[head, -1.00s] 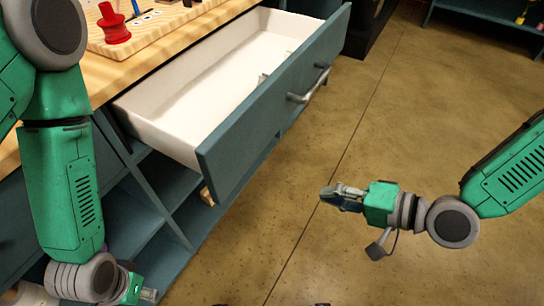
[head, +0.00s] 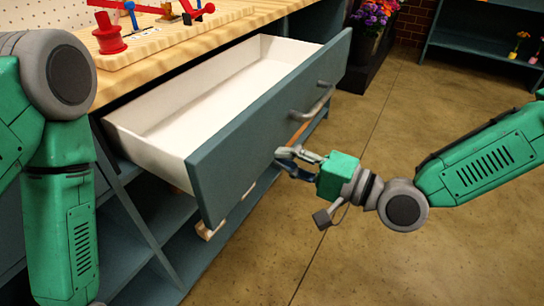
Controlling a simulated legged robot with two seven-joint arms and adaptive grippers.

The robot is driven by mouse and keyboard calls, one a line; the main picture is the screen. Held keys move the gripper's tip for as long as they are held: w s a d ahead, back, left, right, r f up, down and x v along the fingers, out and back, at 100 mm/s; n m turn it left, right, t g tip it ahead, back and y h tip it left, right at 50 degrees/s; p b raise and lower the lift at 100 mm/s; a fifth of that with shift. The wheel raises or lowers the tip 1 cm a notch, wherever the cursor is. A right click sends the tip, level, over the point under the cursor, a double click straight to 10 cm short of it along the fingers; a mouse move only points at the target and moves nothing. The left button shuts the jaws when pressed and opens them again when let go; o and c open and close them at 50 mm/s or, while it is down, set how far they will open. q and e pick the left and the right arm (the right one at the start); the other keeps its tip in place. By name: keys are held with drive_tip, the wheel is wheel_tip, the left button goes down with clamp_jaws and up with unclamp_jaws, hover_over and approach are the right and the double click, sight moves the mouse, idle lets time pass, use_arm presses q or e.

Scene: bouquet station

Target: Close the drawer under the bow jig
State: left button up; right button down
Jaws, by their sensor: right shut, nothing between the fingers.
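The drawer (head: 226,94) under the bow jig is pulled well out. It has a white, empty-looking inside and a teal front (head: 240,140) with a grey bar handle (head: 314,104). The bow jig (head: 150,42) is a wooden board on the worktop with a red spool (head: 108,34) and blue and red parts. My right gripper (head: 284,161) is shut and empty, just in front of the drawer front, below and left of the handle. I cannot tell whether it touches the front. My left arm hangs at the left edge; its gripper is out of view.
Open teal shelving (head: 150,255) lies under the drawer. A planter with purple and orange flowers (head: 372,18) stands beyond the drawer's far end. A teal shelf (head: 480,58) stands at the back right. The concrete floor (head: 400,270) in front is clear.

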drive_tip(key=shift+x, duration=1.4)
